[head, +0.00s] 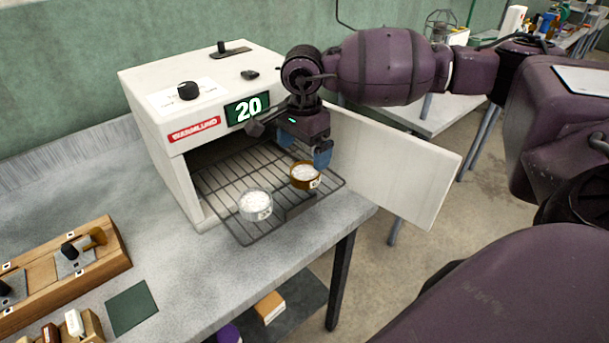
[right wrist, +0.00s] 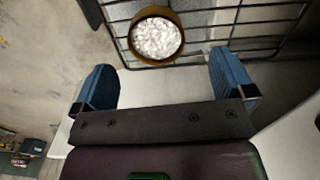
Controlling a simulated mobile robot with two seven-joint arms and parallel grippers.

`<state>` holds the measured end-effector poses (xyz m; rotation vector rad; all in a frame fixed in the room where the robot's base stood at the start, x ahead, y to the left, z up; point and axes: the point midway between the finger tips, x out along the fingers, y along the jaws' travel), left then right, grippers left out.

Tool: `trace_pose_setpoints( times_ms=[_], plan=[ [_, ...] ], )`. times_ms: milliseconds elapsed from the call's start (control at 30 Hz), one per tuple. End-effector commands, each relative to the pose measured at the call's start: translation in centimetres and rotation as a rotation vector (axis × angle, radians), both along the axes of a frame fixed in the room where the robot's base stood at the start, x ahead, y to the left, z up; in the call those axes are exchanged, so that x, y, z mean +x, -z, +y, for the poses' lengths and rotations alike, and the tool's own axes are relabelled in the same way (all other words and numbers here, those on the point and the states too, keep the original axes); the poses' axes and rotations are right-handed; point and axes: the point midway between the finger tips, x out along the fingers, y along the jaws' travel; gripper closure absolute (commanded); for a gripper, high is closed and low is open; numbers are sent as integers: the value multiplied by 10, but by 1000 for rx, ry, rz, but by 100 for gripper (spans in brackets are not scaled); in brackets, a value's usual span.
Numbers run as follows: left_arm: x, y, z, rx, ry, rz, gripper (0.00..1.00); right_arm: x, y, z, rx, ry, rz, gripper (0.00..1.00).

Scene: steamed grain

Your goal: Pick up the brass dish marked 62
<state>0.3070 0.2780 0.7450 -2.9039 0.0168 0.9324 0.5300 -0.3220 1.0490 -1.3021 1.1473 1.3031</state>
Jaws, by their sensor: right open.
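The brass dish (head: 305,176) holds white grain and stands on the pulled-out wire rack at the oven's mouth. Its label is too small to read. It also shows in the right wrist view (right wrist: 157,60), beyond the fingers and between their lines. A second dish (head: 255,205), silvery with white grain, stands to its left on the rack. My right gripper (head: 304,150) is open and empty, just above and behind the brass dish, with blue fingertips apart. In the right wrist view its fingers (right wrist: 164,88) are wide apart. My left gripper is not in view.
The white oven (head: 160,95) reads 20 and its door (head: 395,165) stands open to the right. The wire rack (head: 245,238) juts over the bench (head: 180,258). A wooden holder (head: 105,265) and a green mat (head: 131,308) lie at lower left.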

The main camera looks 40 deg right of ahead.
Motion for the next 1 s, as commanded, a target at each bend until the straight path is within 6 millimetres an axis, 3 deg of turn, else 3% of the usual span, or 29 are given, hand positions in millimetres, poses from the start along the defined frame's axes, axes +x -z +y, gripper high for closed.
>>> trace_pose_setpoints(
  times_ms=[267,567,833,1000],
  plan=[
    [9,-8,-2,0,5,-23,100,-2,18,0,1,0,0,0],
    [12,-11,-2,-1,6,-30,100,-6,56,-1,1,0,1,0],
    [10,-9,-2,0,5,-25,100,-5,60,-1,1,0,0,0],
    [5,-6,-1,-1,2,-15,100,-5,60,-1,0,0,0,26]
  ],
)
